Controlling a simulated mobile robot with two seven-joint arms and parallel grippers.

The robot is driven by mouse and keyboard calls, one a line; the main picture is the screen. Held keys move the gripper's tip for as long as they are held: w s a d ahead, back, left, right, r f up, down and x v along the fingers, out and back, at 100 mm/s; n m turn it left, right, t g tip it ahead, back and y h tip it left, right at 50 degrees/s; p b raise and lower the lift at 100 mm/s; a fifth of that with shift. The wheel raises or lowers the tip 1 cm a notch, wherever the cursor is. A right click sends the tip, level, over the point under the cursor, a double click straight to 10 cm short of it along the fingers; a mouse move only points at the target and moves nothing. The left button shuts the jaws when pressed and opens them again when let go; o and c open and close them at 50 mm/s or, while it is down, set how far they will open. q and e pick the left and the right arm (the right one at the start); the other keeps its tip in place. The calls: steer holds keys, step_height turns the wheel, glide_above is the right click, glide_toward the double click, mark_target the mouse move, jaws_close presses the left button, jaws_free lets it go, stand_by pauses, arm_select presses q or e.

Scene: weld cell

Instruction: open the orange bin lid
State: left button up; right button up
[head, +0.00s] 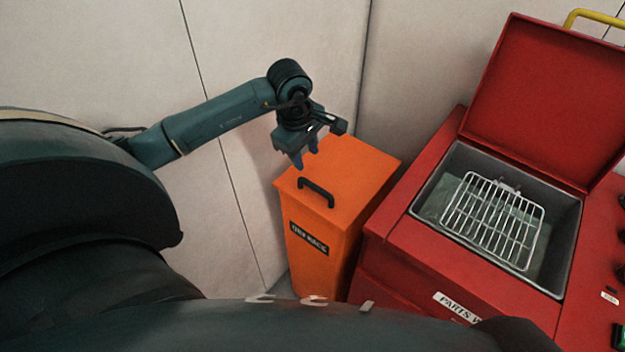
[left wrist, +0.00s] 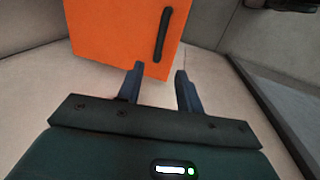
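The orange bin (head: 318,262) stands against the wall, with a dark label on its front. Its flat orange lid (head: 350,160) lies shut on top. A black bar handle (head: 316,191) sits near the lid's front edge. My left gripper (head: 306,153) is above the rear left part of the lid, apart from the handle. In the left wrist view the two fingers (left wrist: 160,72) are spread with nothing between them. The handle (left wrist: 162,34) and orange lid (left wrist: 110,28) show beyond the fingertips there. My right gripper is not in view.
A red parts washer (head: 400,260) stands close to the right of the bin. Its red lid (head: 545,95) is raised, and a wire rack (head: 492,220) shows in its grey basin. Pale wall panels (head: 290,30) are close behind the bin and my left arm.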

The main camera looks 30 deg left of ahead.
mark_target(313, 185)
arm_select(q)
steer(key=f, duration=0.3)
steer(key=w+f+b, duration=0.1)
steer(key=f, duration=0.3)
steer(key=w+f+b, duration=0.1)
steer(key=f, duration=0.2)
steer(key=shift+d+f, duration=0.15)
steer(key=shift+f, duration=0.1)
steer(key=shift+w+f+b, duration=0.1)
steer(key=shift+f+b, duration=0.4)
steer(key=shift+f, duration=0.15)
steer(key=shift+c, duration=0.6)
jaws_close()
